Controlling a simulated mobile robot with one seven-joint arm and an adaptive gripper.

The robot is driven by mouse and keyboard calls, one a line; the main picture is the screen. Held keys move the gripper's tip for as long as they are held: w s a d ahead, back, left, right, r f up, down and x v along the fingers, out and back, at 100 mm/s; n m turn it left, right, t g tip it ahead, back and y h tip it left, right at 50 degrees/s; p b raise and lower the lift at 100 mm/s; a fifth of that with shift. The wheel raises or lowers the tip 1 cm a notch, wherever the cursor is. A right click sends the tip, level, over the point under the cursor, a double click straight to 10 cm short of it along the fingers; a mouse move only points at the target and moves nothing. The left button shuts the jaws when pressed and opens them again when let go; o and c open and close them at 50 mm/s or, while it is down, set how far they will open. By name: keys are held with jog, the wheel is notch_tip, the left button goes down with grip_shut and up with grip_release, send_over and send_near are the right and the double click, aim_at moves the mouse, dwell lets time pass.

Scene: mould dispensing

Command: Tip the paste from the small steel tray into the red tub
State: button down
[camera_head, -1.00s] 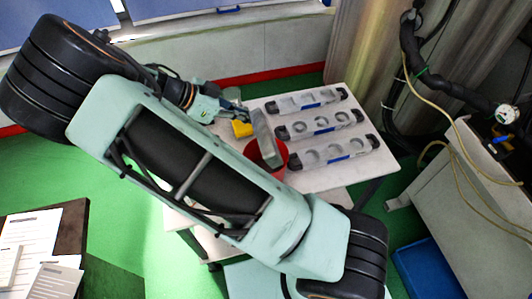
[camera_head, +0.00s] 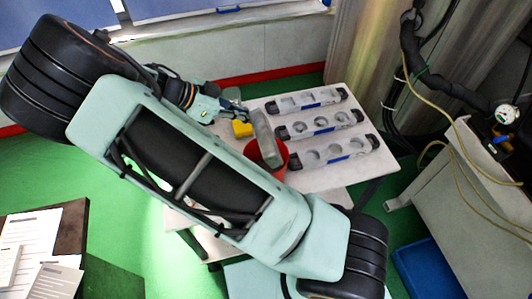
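The small steel tray (camera_head: 264,136) is a narrow grey piece, tilted steeply above the red tub (camera_head: 281,160). Its lower end is over the tub's opening. My gripper (camera_head: 239,108) is at the tray's upper left end and appears shut on it. The tub stands on the white table, partly hidden behind my arm. The paste cannot be made out, either in the tray or in the tub.
A yellow object (camera_head: 242,129) sits left of the tray. A blue bin (camera_head: 428,270) stands on the floor at right.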

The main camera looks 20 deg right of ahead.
jog(key=shift+d+r+y, duration=0.25)
jog(key=shift+d+y, duration=0.05)
jog(key=shift+y, duration=0.2)
jog(key=shift+d+y, duration=0.55)
jog(key=shift+y, duration=0.55)
